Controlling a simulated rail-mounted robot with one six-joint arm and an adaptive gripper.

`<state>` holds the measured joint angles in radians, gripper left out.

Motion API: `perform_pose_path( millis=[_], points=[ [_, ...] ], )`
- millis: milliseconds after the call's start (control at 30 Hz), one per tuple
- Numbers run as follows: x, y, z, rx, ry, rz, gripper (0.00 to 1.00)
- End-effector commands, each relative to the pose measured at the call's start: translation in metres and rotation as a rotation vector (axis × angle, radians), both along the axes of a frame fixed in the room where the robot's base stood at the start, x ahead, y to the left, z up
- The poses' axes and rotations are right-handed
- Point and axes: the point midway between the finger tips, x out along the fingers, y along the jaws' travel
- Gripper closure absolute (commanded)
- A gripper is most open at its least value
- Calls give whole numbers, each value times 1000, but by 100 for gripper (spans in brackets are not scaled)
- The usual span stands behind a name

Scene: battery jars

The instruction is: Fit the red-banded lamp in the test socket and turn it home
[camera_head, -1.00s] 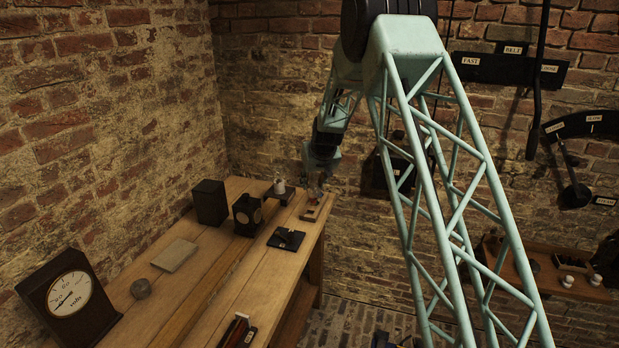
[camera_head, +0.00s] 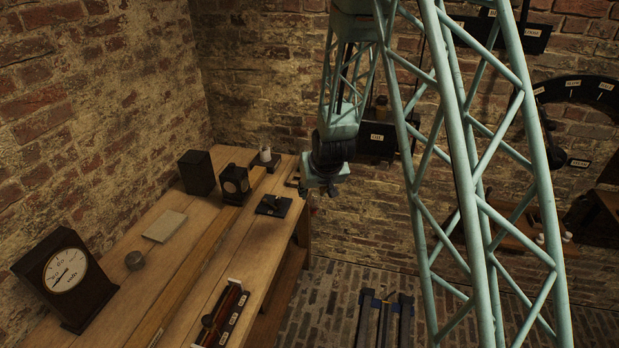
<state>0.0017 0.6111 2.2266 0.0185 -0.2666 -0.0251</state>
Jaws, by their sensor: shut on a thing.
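My gripper (camera_head: 325,181) hangs near the far right corner of the wooden bench (camera_head: 205,255), beside its edge. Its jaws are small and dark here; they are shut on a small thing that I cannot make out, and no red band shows. A small white cylindrical fitting (camera_head: 265,154) stands at the bench's far end, left of my gripper. A black square plate with a raised part (camera_head: 273,206) lies nearer on the bench. I cannot tell for sure which of these is the test socket.
A dark box (camera_head: 196,172) and a black block with a round face (camera_head: 235,184) stand on the bench. Brick walls close the back and left.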

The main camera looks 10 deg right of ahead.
Motion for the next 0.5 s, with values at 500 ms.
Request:
perform_pose_path(
  millis=[500],
  points=[
    [-39, 3, 4, 8, -1, -2, 81]
  ],
)
